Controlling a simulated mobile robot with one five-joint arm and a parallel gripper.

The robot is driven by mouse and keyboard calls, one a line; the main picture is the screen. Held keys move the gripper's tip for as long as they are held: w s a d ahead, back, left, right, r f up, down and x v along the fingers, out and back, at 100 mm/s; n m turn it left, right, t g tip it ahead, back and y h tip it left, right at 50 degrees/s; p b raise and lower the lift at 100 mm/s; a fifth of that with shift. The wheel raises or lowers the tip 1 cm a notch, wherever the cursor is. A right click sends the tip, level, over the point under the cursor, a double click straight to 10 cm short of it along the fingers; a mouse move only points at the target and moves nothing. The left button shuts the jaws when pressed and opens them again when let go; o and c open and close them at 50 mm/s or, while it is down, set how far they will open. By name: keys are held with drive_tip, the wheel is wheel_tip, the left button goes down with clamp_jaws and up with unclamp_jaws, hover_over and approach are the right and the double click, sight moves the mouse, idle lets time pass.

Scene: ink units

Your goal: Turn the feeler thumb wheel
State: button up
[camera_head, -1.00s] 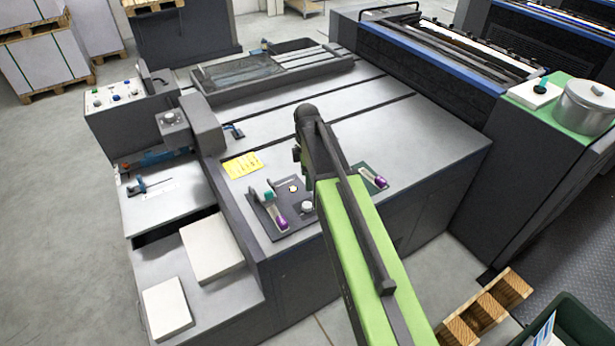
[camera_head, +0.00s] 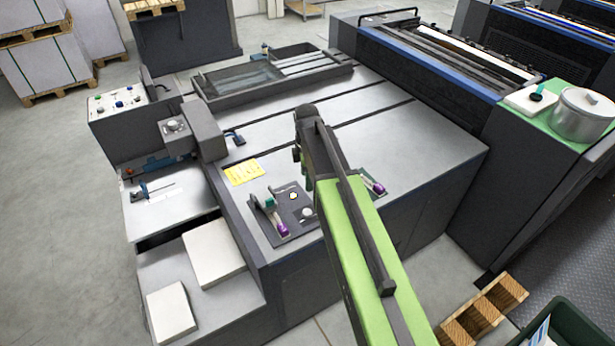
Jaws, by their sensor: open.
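A small grey block with a round knob on top (camera_head: 174,125) stands at the left edge of the machine's table; it may be the feeler thumb wheel, but I cannot tell for sure at this size. A small blue-handled fitting (camera_head: 147,189) lies on the lower plate in front of it. My green and dark arm reaches up from the bottom over the table's front part, well to the right of the block. My gripper itself does not show; the arm's far end hides it.
The grey table (camera_head: 370,145) is mostly bare, with a yellow label (camera_head: 243,172). A dark panel (camera_head: 292,216) with purple-ended handles lies beside my arm. A tray (camera_head: 245,82) sits at the back. A metal pot (camera_head: 583,115) stands right.

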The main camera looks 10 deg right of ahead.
idle(0.5)
drive_tip(key=m+b, duration=1.8)
approach(307, 212)
wheel_tip(307, 212, down, 9)
drive_tip(key=shift+w+r, duration=0.1)
drive_tip(key=shift+r+p, duration=0.1)
drive_tip(key=shift+p, duration=0.25)
drive_tip(key=c, duration=1.2)
clamp_jaws()
